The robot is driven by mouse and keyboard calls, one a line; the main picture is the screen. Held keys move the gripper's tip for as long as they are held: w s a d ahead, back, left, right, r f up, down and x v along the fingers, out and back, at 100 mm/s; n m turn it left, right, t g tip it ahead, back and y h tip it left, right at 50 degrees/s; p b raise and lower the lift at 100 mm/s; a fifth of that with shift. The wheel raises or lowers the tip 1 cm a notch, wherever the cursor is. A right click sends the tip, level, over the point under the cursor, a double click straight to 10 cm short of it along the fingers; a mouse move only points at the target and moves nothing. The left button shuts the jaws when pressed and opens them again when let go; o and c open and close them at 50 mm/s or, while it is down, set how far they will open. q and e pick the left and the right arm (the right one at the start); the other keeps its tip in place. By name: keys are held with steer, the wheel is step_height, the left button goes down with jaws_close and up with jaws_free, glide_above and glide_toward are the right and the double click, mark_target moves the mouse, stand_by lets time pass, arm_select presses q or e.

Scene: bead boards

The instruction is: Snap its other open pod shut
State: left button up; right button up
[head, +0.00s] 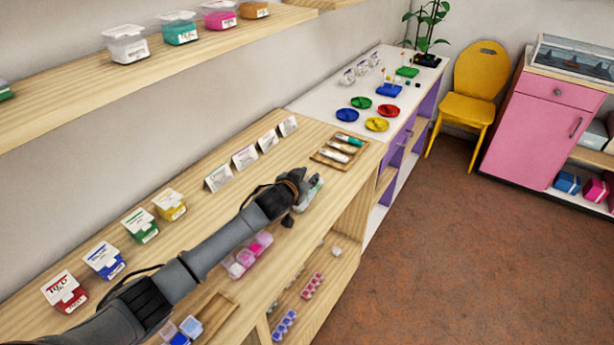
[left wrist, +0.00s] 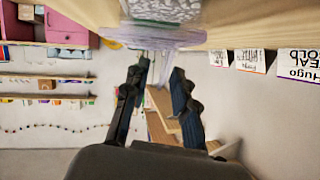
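A pod box with clear lids (head: 311,192) sits near the front edge of the wooden counter, partly hidden behind my left gripper (head: 296,198). In the left wrist view, a pod with pale grainy contents (left wrist: 165,9) shows at the top. A translucent raised lid (left wrist: 172,37) stands out from it, just ahead of the fingertips. My left gripper (left wrist: 159,72) is open there, its two fingers apart with nothing visible between them. I cannot tell whether a finger touches the lid. My right gripper is in neither view.
A pink-filled pod box (head: 247,256) lies on the counter beside my left arm. A wooden tray with tubes (head: 339,149) is beyond the gripper. White name cards (head: 245,157) and labelled bead tubs (head: 104,259) line the wall side. Several small pod strips (head: 312,285) lie on the lower shelf.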

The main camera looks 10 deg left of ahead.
arm_select(q)
steer(key=v, duration=1.2)
steer(key=shift+d, duration=0.1)
